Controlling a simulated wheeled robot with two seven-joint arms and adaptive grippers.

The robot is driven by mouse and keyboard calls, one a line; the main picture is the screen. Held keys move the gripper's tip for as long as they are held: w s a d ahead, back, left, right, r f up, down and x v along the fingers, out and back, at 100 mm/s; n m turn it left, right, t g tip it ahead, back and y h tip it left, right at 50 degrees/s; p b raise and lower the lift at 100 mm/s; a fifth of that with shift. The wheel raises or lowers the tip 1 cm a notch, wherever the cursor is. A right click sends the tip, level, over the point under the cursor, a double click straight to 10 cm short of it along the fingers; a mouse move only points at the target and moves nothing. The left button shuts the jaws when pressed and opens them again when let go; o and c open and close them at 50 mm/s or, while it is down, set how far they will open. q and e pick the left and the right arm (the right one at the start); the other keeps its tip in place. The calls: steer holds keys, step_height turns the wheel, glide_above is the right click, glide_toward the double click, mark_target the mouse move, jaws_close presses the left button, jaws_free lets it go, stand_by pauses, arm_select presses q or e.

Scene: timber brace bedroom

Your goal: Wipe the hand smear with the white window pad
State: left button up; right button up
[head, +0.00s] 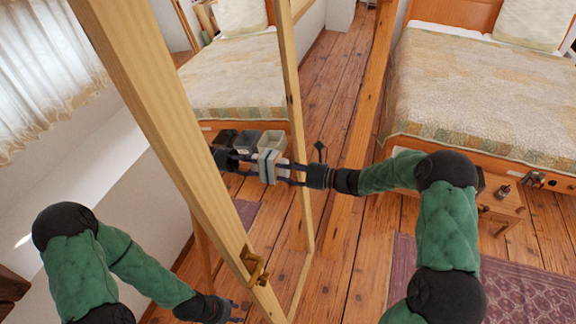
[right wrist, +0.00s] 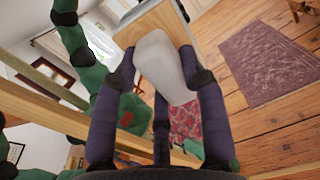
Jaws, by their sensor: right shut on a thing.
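The white window pad (head: 273,166) is held by my right gripper (head: 286,172) in front of a tall glass panel, which appears to be a mirror, in a wooden frame (head: 170,125). In the right wrist view the pad (right wrist: 165,68) is a pale, rounded block between the fingers. A pale shape like its reflection lies right beside it in the head view. I cannot tell whether the pad touches the glass. I cannot make out the hand smear in either view. My left gripper (head: 237,312) is low, left of the frame's near post, its fingers apart and empty.
Grey and dark containers (head: 246,142) show in the glass area behind the pad. A brass latch (head: 254,266) sits on the near post. A bed (head: 480,95), a small wooden table (head: 500,207) and a purple rug (head: 520,285) are at right. A wooden post rises beyond my right forearm.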

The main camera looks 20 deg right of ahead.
steer(key=shift+s+a+p, duration=0.2)
steer(key=shift+s+a, duration=0.5)
steer(key=shift+s, duration=0.35)
steer(key=shift+s+a+p, duration=0.2)
steer(key=shift+s+a, duration=0.5)
steer(key=shift+s, duration=0.3)
steer(key=shift+s+a+p, duration=0.2)
steer(key=shift+s+a, duration=0.5)
steer(key=shift+s, duration=0.35)
steer(key=p+v, duration=0.1)
steer(key=v, duration=0.5)
steer(key=shift+p, duration=0.3)
steer(key=p+v, duration=0.1)
steer(key=v, duration=0.2)
